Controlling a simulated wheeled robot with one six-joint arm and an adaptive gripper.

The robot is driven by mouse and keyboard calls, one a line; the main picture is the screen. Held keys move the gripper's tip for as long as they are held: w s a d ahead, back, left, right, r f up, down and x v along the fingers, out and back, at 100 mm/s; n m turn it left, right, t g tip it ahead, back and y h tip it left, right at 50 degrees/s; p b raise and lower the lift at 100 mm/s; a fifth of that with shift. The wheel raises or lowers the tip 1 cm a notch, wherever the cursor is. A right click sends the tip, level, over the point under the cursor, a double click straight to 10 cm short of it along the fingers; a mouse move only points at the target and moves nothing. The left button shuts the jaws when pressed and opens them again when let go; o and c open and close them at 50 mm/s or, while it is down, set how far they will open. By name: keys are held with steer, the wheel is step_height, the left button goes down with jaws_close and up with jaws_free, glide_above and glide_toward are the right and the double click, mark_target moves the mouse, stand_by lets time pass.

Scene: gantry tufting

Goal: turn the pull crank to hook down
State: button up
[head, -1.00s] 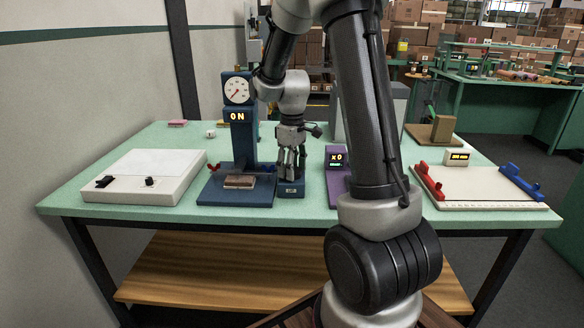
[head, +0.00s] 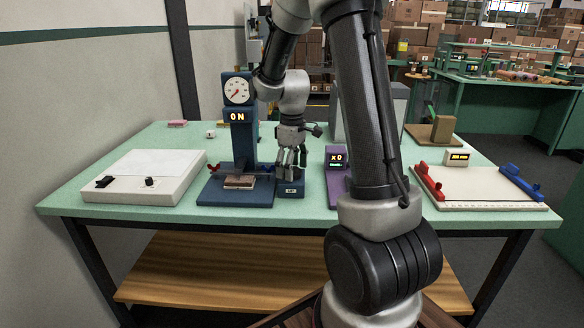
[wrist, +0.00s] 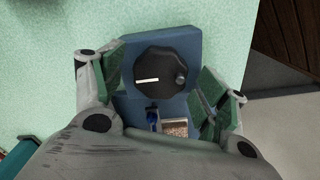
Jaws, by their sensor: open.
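The pull crank appears to be the dark round disc (wrist: 160,73) on a blue base (wrist: 182,40) in the wrist view. It bears a white line pointing left and a small round knob at its right. In the head view the small blue box (head: 291,191) has a lit display at its front, too small to read surely; its top is mostly hidden by my gripper (head: 291,160). My gripper (wrist: 163,82) is open, with one finger on each side of the disc. I cannot tell whether the fingers touch it.
A blue gauge stand (head: 238,140) reading ON, with a small brown block (head: 239,183) on its base, stands close to the left. A purple unit (head: 336,160) stands close to the right. A white box (head: 150,170) is further left; a white board (head: 475,185) with red and blue handles lies right.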

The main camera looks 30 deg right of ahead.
steer(key=shift+r, duration=0.15)
step_height(320, 180, up, 12)
stand_by(0.4)
stand_by(0.4)
steer(key=s+a+r+m+t, duration=0.1)
steer(key=s+a+m+t, duration=0.1)
steer(key=s, duration=0.9)
steer(key=s+a+r+m+t, duration=0.2)
steer(key=s+a+m, duration=0.1)
steer(key=s, duration=0.9)
steer(key=shift+s+a+r+m, duration=0.15)
steer(key=shift+s+r+m, duration=0.15)
steer(key=shift+m, duration=0.3)
